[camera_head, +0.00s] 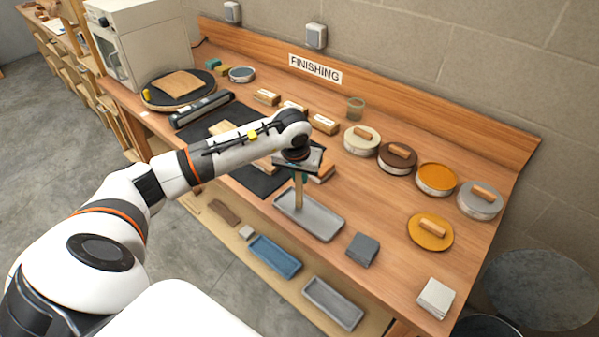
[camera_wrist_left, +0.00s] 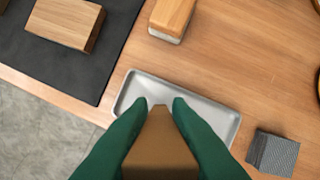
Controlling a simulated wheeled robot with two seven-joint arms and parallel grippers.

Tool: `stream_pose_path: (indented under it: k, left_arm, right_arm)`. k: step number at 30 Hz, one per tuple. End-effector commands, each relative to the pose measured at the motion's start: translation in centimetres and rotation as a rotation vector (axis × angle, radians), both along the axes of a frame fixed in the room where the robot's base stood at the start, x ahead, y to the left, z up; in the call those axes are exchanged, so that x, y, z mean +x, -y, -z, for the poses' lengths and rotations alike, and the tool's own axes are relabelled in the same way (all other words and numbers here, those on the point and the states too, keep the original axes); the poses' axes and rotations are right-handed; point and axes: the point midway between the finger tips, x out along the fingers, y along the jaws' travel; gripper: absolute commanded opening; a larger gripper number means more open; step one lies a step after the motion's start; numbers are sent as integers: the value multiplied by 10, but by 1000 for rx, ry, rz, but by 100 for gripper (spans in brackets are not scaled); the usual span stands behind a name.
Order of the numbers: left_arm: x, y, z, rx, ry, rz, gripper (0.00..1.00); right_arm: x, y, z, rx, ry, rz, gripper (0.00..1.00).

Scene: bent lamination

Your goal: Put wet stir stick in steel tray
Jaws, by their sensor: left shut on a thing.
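My left gripper (camera_wrist_left: 158,104) is shut on the stir stick (camera_wrist_left: 159,145), a brown wooden piece between its two green fingers in the left wrist view. In the head view the stick (camera_head: 298,190) hangs upright below the gripper, over the steel tray (camera_head: 325,226). The tray is a shallow grey rectangle on the bench; it also shows in the left wrist view (camera_wrist_left: 222,112), partly hidden by the fingers and stick. I cannot tell whether the stick's lower end touches the tray. Whether the stick is wet does not show. My right gripper is not in view.
A dark grey block (camera_head: 362,250) sits right of the tray. A black mat (camera_head: 262,180) with wooden blocks lies to its left. Several round tins, one with an orange lid (camera_head: 437,177), stand behind to the right. Blue (camera_head: 274,257) and grey trays lie on the lower shelf.

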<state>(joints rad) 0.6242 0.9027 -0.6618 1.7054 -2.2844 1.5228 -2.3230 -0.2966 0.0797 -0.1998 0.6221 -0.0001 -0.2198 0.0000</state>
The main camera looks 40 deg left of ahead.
Motion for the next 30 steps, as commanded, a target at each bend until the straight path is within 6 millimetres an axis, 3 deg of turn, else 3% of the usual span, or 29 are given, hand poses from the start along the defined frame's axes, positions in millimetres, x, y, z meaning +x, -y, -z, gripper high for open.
stream_pose_path:
  k: [14, 15, 18, 30]
  left_arm:
    - [0, 0, 11, 1, 2, 1, 0]
    - [0, 0, 9, 1, 1, 1, 24]
    - [0, 0, 9, 1, 1, 1, 39]
    - [0, 0, 2, 0, 3, 1, 39]
  right_arm:
    - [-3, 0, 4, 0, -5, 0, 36]
    - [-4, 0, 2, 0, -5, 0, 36]
    - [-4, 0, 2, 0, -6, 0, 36]
    - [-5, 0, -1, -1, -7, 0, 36]
